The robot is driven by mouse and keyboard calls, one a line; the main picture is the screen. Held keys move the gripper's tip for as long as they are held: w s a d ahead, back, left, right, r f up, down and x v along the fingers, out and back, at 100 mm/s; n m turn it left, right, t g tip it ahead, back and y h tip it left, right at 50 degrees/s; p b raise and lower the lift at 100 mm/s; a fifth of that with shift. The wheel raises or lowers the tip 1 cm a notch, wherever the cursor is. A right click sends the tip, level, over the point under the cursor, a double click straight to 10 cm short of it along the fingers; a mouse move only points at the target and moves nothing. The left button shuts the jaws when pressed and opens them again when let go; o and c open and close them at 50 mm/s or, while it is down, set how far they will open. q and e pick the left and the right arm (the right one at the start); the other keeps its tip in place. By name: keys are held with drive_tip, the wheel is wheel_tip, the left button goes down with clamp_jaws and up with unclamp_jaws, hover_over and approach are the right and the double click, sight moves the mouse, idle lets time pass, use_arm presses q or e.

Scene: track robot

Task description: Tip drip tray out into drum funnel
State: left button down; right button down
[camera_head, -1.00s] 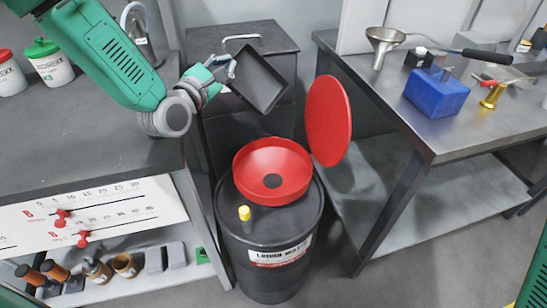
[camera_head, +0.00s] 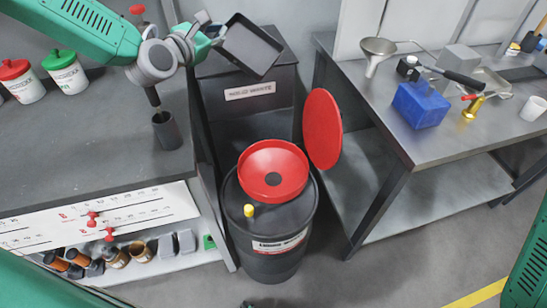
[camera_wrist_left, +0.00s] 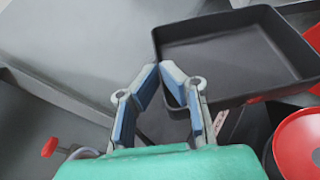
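The drip tray (camera_head: 250,48) is a black, shallow rectangular pan, held in the air and tilted, above the dark cabinet and behind the drum. It also shows in the left wrist view (camera_wrist_left: 235,55), its inside looking empty. My left gripper (camera_head: 217,36) has its fingers (camera_wrist_left: 162,80) closed at the tray's near left edge. The red drum funnel (camera_head: 290,168) sits on the black liquid waste drum (camera_head: 275,225), its round red lid (camera_head: 322,130) raised at the right. The tray is apart from the funnel. My right gripper is out of view.
A dark cabinet (camera_head: 250,94) stands behind the drum. The left bench (camera_head: 80,140) carries a dark cup (camera_head: 167,130) and lidded tubs. The right bench (camera_head: 440,150) holds a blue block (camera_head: 417,105), a metal funnel (camera_head: 377,52) and tools. Floor shows in front of the drum.

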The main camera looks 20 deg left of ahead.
use_arm(q)
drive_tip(key=w+a+f+n+b, duration=0.1)
drive_tip(key=w+a+f+n+g+b, duration=0.1)
drive_tip(key=a+f, duration=0.1)
drive_tip(key=w+a+f+n+g+b, duration=0.1)
drive_tip(key=w+a+f+b, duration=0.1)
drive_tip(key=shift+f+h, duration=0.1)
drive_tip(key=shift+h, duration=0.2)
drive_tip(key=shift+w+a+g, duration=0.15)
drive_tip(key=shift+g, duration=0.15)
drive_tip(key=shift+w+a+r+n+g+h, duration=0.35)
drive_tip(key=shift+a+n, duration=0.1)
drive_tip(key=shift+n, duration=0.15)
drive_tip(key=shift+w+a, duration=0.15)
drive_tip(key=shift+f, duration=0.1)
